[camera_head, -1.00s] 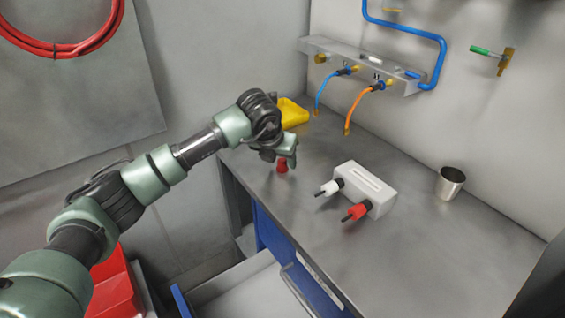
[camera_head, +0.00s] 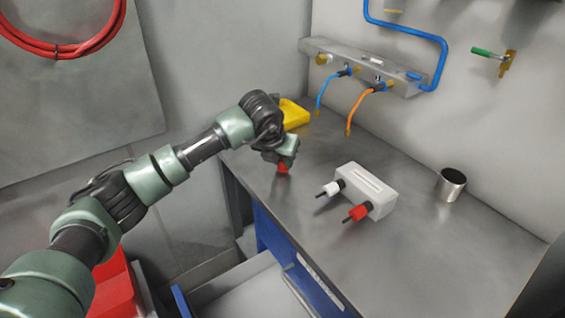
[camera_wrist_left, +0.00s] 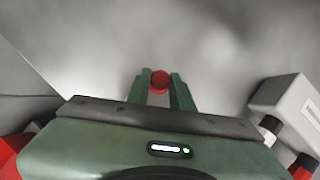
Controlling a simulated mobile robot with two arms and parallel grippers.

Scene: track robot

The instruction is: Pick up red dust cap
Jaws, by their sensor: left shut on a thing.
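The red dust cap (camera_head: 283,169) is at the left part of the grey workbench, below my left gripper (camera_head: 282,164). In the left wrist view the round red cap (camera_wrist_left: 160,80) sits between the two green fingertips (camera_wrist_left: 160,88). My left gripper is shut on it, and the fingers cover part of its sides. The cap is at the bench top; I cannot tell whether it is touching. My right gripper does not show.
A white box (camera_head: 367,190) with a white and a red connector stands to the right of the cap. A yellow tray (camera_head: 295,114) lies behind the gripper. A metal cup (camera_head: 450,184) is further right. Blue and orange hoses (camera_head: 358,108) hang from a wall manifold (camera_head: 345,62).

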